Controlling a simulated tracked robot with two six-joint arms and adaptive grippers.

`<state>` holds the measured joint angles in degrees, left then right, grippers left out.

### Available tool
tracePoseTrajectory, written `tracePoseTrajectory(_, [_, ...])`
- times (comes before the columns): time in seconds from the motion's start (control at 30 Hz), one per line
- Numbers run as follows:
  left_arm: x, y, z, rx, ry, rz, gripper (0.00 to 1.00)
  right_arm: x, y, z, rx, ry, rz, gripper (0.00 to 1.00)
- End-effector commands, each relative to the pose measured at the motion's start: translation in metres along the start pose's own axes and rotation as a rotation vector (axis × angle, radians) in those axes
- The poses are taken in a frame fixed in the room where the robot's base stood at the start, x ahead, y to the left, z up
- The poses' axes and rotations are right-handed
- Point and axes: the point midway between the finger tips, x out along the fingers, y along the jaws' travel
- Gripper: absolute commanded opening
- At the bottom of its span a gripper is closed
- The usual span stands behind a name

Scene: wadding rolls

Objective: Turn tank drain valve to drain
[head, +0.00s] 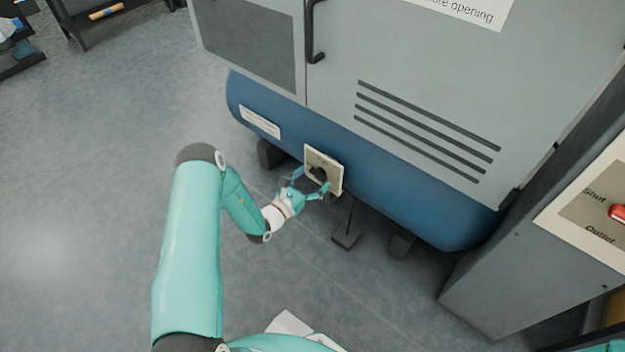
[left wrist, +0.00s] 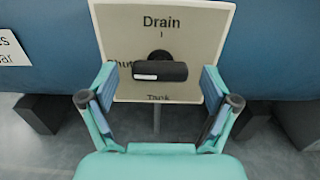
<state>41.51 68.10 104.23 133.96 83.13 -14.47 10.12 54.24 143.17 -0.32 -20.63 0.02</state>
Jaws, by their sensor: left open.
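The drain valve's black handle (left wrist: 160,72) lies crosswise on a pale plate (left wrist: 205,35) in the left wrist view, with a white mark at its left end. The plate reads "Drain" at the top, "Tank" below and a partly hidden "Shut" at the left. In the head view the plate (head: 335,180) is on the front of the blue tank (head: 400,190). My left gripper (head: 310,186) is open in front of the plate. In the left wrist view its fingers (left wrist: 158,95) stand on either side of the handle; contact is not clear.
A grey cabinet (head: 420,60) with vents and a black door handle (head: 314,40) stands above the tank. At the right is a panel (head: 580,205) marked "Shut" and "Outlet" with a red lever (head: 618,212).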

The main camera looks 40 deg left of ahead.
Motion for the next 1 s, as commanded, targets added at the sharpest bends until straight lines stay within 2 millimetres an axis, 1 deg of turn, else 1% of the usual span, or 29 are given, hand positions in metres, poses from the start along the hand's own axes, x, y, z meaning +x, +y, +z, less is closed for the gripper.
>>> tracePoseTrajectory(0.2, [0.0004, -0.0003, 0.0003, 0.000, 0.000, -0.001, 0.88, -0.0002, -0.0001, 0.0000, 0.000, 0.000, 0.000, 0.44])
tracePoseTrajectory(0.57, [0.0003, -0.0006, 0.0001, 0.000, 0.000, -0.001, 0.28, -0.0002, -0.0001, 0.0000, 0.000, 0.000, 0.000, 0.44])
tracePoseTrajectory(0.83, [0.0003, -0.0009, 0.0002, 0.020, 0.000, -0.001, 0.28, -0.0013, -0.0004, 0.0000, 0.000, 0.000, 0.000, 0.44])
tracePoseTrajectory(1.0, [0.0003, -0.0013, 0.0005, 0.078, 0.000, -0.002, 0.28, -0.0039, -0.0014, 0.0000, 0.000, 0.000, 0.000, 0.44])
